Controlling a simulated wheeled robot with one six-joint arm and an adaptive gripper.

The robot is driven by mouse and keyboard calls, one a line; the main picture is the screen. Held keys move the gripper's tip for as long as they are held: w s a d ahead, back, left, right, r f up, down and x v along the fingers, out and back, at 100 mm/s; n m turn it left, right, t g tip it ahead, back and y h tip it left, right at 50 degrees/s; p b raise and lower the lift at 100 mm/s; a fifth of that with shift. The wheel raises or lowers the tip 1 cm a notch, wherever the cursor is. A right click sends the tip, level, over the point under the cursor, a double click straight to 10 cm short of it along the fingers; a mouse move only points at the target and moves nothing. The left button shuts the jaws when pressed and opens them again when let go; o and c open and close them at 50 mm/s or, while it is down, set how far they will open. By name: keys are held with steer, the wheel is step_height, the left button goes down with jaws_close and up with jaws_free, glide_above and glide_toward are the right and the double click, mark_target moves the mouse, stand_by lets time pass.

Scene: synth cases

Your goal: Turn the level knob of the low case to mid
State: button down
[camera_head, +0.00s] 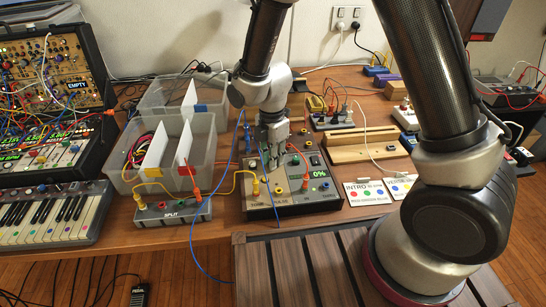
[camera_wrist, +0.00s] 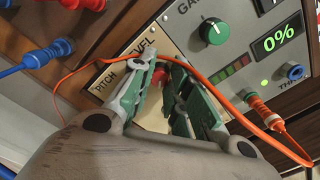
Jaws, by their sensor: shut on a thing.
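The low case (camera_head: 300,208) sits on the wooden table, with a grey panel, a screen (camera_head: 319,174) reading 0% and several plugged cables. In the wrist view the screen (camera_wrist: 275,38) also reads 0%. My gripper (camera_head: 273,158) is over the left part of the case. Its fingers (camera_wrist: 162,72) are closed around the red level knob (camera_wrist: 158,76) on a cream plate lettered PITCH and partly LEVEL. The fingers hide most of the knob, and I cannot see its pointer. A green knob (camera_wrist: 213,31) stands on the grey panel beside it.
An orange cable (camera_wrist: 205,68) arches close over my fingers to a jack right of them. A blue cable (camera_head: 190,225) hangs over the table's front edge. A split box (camera_head: 172,212) stands left, clear bins (camera_head: 205,125) behind it, cards (camera_head: 368,192) right.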

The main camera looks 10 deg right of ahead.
steer(key=shift+m, duration=0.3)
steer(key=m, duration=1)
steer(key=shift+d, duration=0.1)
steer(key=m, duration=0.3)
steer(key=shift+s+m, duration=0.1)
steer(key=shift+m, duration=0.2)
steer(key=m, duration=0.6)
steer(key=shift+y, duration=0.3)
steer(key=m, duration=0.6)
steer(key=shift+m, duration=0.4)
steer(key=shift+s, duration=0.1)
steer(key=c, duration=1.3)
jaws_free()
steer(key=shift+c, duration=0.2)
